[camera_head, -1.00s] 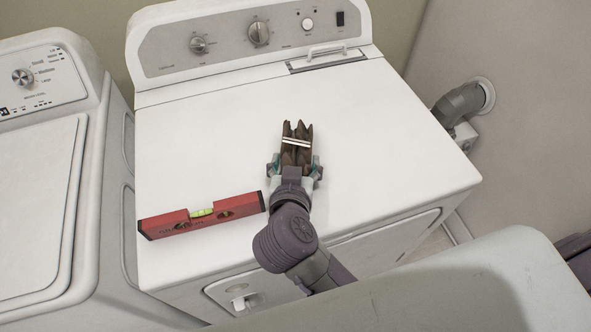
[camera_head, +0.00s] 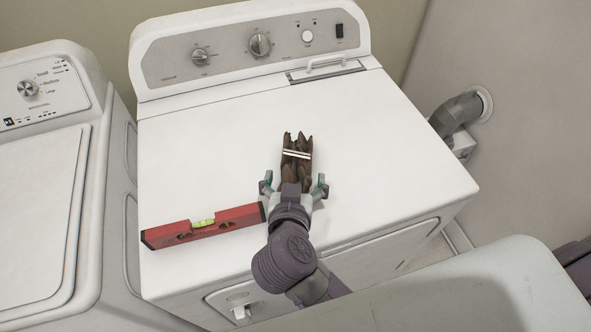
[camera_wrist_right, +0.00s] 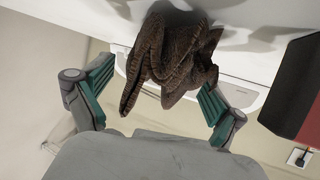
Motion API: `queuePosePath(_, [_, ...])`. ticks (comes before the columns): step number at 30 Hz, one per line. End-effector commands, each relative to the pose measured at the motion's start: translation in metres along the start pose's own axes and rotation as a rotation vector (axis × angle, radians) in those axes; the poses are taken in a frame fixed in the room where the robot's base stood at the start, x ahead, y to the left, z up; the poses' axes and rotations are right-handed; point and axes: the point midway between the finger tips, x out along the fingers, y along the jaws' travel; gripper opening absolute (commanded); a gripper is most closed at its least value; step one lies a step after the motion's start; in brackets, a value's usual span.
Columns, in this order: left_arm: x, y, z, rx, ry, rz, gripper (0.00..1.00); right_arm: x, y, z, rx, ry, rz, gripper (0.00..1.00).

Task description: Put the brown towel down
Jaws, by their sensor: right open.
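The brown towel (camera_head: 298,163), folded with pale stripes, is on the white dryer top, just beyond my right gripper (camera_head: 293,180). In the right wrist view the towel (camera_wrist_right: 172,60) shows between the open fingers of the right gripper (camera_wrist_right: 150,105), with a gap on both sides. Its near end lies between the fingers in the head view. The fingers do not touch the towel. My left gripper is not in view.
A red spirit level (camera_head: 205,226) lies on the dryer (camera_head: 215,130) left of my gripper. A white washer (camera_head: 40,190) stands to the left. The dryer top is clear behind and right of the towel. A pipe (camera_head: 456,117) comes from the wall at right.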

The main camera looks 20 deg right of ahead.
Motion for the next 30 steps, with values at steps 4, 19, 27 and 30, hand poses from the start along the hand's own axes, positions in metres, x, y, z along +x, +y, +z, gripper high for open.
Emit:
queuePosePath(4, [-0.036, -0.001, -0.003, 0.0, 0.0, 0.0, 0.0, -0.037, 0.0, -0.008, -0.004, -0.006, -0.002, 0.95])
queuePosePath(19, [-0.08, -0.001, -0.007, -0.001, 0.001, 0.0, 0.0, -0.103, 0.0, -0.002, 0.001, -0.001, -0.001, 0.95])
queuePosePath(27, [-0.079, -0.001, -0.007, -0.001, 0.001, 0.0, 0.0, -0.104, 0.0, -0.001, 0.001, 0.0, -0.001, 0.95])
queuePosePath(30, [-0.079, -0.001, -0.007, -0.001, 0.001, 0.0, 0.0, -0.103, 0.0, -0.001, 0.001, 0.0, -0.001, 0.95])
